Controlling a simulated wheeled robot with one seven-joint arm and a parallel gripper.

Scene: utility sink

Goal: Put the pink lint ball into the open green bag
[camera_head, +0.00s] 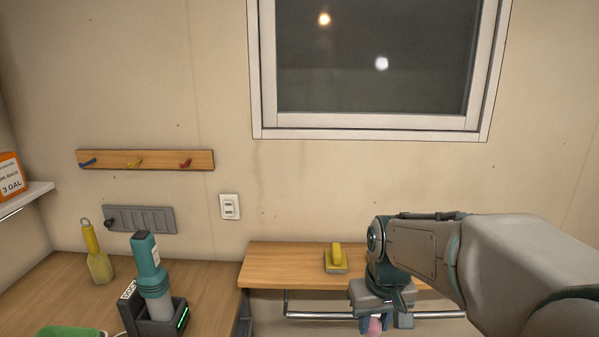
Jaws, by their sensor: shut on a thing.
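My gripper (377,322) is at the lower right, in front of the wooden shelf and its metal rail. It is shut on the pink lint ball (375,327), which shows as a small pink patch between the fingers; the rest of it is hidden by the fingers. A green thing (68,332), possibly the green bag, shows only its top edge at the bottom left of the picture. I cannot tell whether it is open. My gripper is well to its right.
A teal handheld device (150,268) stands in a black dock (157,318) on the left counter (50,290), beside a yellow-handled brush (98,258). A yellow-handled scrubber (336,259) lies on the wooden shelf (285,265), left of my arm. A metal rail (318,314) runs below.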

